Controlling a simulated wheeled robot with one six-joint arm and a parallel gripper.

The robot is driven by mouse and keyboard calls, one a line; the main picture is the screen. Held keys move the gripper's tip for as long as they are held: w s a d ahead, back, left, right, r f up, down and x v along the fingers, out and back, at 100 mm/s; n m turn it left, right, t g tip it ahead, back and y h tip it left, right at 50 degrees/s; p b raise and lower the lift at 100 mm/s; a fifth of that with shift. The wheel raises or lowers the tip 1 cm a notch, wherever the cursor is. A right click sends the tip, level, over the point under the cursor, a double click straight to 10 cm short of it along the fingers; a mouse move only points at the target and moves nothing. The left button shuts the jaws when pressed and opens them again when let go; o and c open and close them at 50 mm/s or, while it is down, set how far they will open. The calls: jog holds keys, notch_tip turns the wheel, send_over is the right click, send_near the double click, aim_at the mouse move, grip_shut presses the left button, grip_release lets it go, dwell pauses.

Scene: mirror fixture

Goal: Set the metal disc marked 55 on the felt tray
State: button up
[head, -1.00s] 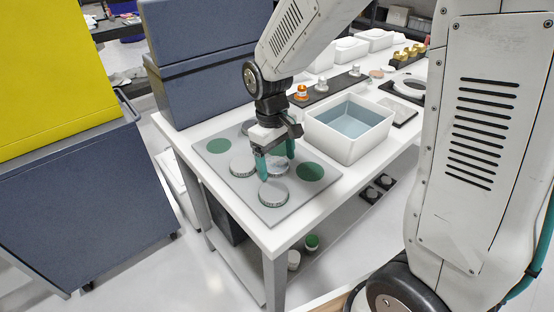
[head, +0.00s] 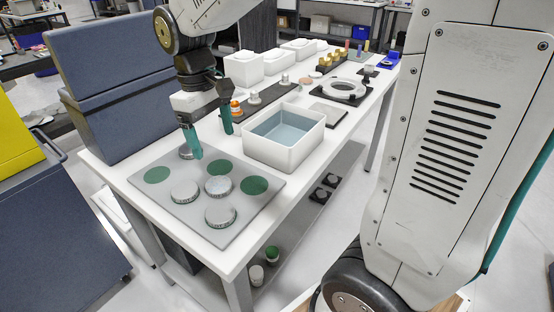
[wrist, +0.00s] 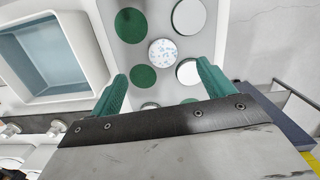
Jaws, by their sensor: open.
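The grey tray (head: 207,236) lies on the white table. It has green felt circles, three of them bare in the head view, and several round metal discs. One disc with a speckled face (head: 218,186) sits near the tray's middle; it also shows in the wrist view (wrist: 163,52). Other discs sit at the left (head: 185,191), front (head: 220,215) and back (head: 187,151). I cannot read a 55 on any disc. My gripper (head: 212,139) is open and empty, above the tray's back part. Its teal fingers also show apart in the wrist view (wrist: 161,78).
A white bin with a blue inside (head: 284,137) stands right of the tray. Dark blue boxes (head: 120,90) stand at the table's left. The tray's front corner is clear.

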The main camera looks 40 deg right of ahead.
jog(key=s+d+r+m+t, duration=0.1)
jog(key=s+d+m, duration=0.1)
jog(key=s, duration=0.8)
jog(key=s+d+r+m+t, duration=0.1)
jog(key=s+d+m, duration=0.1)
jog(key=s, duration=0.8)
jog(key=shift+s+d+m+y, duration=0.3)
jog(key=shift+s+d, duration=0.1)
jog(key=shift+d, duration=0.2)
